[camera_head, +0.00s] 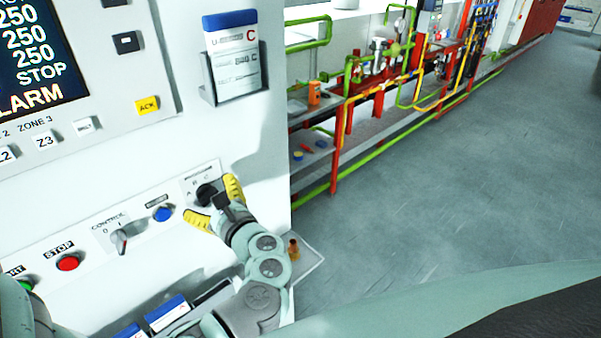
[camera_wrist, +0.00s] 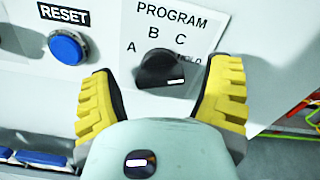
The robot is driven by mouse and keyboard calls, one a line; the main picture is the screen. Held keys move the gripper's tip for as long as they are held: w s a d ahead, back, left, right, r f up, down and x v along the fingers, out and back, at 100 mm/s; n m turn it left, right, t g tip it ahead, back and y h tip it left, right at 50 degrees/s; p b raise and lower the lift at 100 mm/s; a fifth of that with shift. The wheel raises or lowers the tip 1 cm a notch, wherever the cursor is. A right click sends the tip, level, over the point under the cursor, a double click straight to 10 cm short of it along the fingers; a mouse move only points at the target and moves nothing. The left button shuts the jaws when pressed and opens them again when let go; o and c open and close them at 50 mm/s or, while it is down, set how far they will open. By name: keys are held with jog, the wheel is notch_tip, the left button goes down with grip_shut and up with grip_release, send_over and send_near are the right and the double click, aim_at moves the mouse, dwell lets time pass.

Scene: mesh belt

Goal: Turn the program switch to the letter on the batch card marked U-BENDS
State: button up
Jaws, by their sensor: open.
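The program switch (camera_head: 207,194) is a black knob on the white panel, and it also shows in the wrist view (camera_wrist: 158,66). Letters A, B and C run around its upper side, with a partly covered HOLD label at its right. A white mark sits at the knob's lower right; I cannot tell which position it points to. My gripper (camera_wrist: 163,72) is open, its yellow fingers on either side of the knob; contact is unclear. The batch card (camera_head: 234,70) stands in a holder with a blue top edge, a blurred word starting "U-" and a red C.
Left of the switch are the blue reset button (camera_wrist: 67,47), the control switch (camera_head: 121,240) and the red stop button (camera_head: 67,262). The display (camera_head: 30,50) reads STOP and ALARM. More blue-edged cards (camera_head: 166,313) lie below. Open floor lies at right.

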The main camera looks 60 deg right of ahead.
jog(key=shift+w, duration=0.3)
jog(key=shift+f, duration=0.1)
jog(key=c, duration=1.2)
